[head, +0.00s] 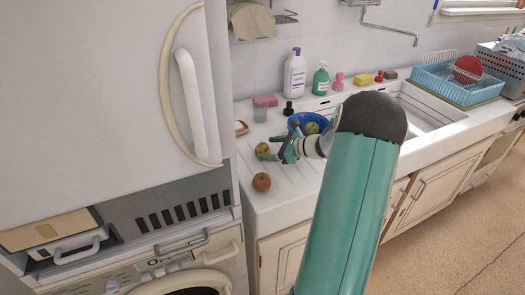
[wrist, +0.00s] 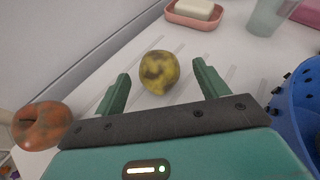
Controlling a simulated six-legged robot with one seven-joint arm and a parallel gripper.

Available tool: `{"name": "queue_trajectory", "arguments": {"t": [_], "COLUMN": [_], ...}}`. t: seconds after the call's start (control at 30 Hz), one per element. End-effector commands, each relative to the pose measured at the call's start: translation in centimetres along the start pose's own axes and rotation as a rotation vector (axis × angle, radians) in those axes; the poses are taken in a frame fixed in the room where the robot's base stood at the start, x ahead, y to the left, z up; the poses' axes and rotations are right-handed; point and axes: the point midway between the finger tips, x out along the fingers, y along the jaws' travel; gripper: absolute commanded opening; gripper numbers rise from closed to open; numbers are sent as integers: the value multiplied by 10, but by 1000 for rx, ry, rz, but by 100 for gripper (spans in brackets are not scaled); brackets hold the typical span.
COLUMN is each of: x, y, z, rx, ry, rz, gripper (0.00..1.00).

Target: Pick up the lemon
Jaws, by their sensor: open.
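The lemon (wrist: 158,72), a round yellow fruit with brown patches, lies on the white ribbed counter. It also shows in the head view (head: 263,149), at the left end of the counter. My gripper (wrist: 161,70) is open and empty. In the wrist view its two green fingers point toward the lemon, one to each side, with the lemon appearing in the gap between them. In the head view my gripper (head: 277,145) is right beside the lemon, partly in front of it. I cannot tell whether a finger touches it.
A reddish fruit (wrist: 42,126) lies left of my gripper, near the counter's front. A blue colander (wrist: 300,110) stands close on the right and holds a greenish fruit (head: 312,128). A soap dish (wrist: 192,14) and a cup (wrist: 270,14) stand behind. A tall fridge (head: 120,90) borders the counter's left.

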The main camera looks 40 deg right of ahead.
Motion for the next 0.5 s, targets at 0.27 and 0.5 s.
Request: {"name": "queue_trajectory", "arguments": {"t": [0.27,0.5], "x": [41,44], "y": [3,3], "z": [-4,-3], "rx": [1,0], "ry": [-1,0], "rz": [3,1], "gripper": [73,73]}}
